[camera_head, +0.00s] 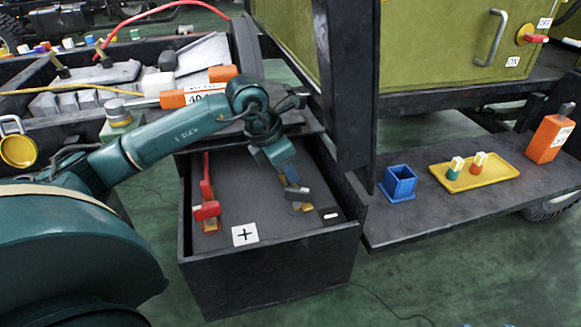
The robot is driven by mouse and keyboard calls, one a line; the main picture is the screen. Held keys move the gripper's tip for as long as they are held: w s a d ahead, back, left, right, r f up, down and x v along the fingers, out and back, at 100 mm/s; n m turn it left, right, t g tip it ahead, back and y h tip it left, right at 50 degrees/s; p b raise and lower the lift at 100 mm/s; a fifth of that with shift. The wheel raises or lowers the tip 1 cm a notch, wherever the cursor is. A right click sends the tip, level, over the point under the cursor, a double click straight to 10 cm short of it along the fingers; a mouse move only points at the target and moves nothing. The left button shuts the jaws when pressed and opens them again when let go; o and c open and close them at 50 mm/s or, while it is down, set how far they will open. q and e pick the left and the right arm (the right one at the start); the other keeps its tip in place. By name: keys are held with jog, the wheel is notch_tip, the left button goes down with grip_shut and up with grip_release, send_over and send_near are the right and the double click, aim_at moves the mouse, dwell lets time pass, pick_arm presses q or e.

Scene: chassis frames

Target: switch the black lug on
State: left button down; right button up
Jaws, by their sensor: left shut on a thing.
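An open dark box (265,278) holds two terminals. The red lug (206,211) sits at the left by a white plus label (245,234), with a red cable running back from it. The black lug (297,194) is at the right, near a black minus label (331,215). A brass-coloured piece (302,207) shows just in front of the black lug. My left gripper (294,186) reaches down into the box and is shut on the black lug, hiding part of it. I cannot tell how the lug sits on its post. My right gripper is not in view.
A dark post (346,80) stands close to the right of my left arm. The shelf at the right carries a blue holder (399,184), a yellow tray (477,177) and an orange block (549,139).

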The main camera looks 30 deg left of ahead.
pick_arm(q)
jog(key=shift+s+a+m+h, duration=0.15)
jog(key=shift+m+h, duration=0.15)
jog(key=shift+m, duration=0.5)
jog(key=shift+m+g, duration=0.3)
jog(key=c, duration=1.4)
grip_release()
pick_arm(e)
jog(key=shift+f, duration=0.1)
pick_arm(q)
jog(key=shift+o, duration=0.2)
jog(key=p+v, duration=0.1)
jog(key=v, duration=0.4)
jog(key=shift+a+p, duration=0.1)
jog(key=shift+p, duration=0.3)
jog(key=p+v, duration=0.2)
jog(key=v, duration=0.6)
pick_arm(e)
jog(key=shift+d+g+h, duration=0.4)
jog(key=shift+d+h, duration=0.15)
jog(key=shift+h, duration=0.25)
